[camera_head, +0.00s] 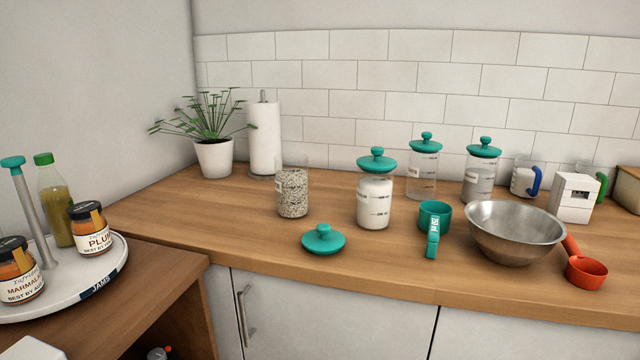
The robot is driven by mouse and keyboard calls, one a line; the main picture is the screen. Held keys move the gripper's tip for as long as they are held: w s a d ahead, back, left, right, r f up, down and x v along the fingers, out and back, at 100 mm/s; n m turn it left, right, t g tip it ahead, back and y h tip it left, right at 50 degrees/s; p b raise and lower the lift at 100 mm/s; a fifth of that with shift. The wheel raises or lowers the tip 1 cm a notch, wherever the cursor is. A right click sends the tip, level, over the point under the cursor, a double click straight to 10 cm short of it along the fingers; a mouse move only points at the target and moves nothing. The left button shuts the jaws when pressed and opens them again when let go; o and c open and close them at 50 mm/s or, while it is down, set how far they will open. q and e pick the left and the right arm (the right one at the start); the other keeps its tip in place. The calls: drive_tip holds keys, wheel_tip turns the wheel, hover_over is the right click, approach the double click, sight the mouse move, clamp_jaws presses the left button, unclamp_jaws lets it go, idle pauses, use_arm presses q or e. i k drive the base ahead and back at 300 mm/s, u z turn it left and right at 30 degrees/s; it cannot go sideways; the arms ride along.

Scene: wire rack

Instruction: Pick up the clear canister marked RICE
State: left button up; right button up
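Several clear canisters stand upright on the wooden counter, and I cannot read RICE on any of them. A lidless canister (292,194) holds speckled grains. A canister with a teal lid (375,202) in the middle holds white contents. Behind it stands a teal-lidded canister (422,178) whose contents I cannot make out. Another teal-lidded canister (479,180) to its right holds pale grey-white contents. A loose teal lid (323,240) lies near the counter's front edge. Neither of my grippers is in view.
A paper towel roll (264,138) and plant (214,157) are behind left. A jar turntable (105,266) is far left. The counter's left part is clear.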

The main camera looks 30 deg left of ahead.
sight(291, 168)
drive_tip(key=i, duration=0.5)
drive_tip(key=u, duration=1.1)
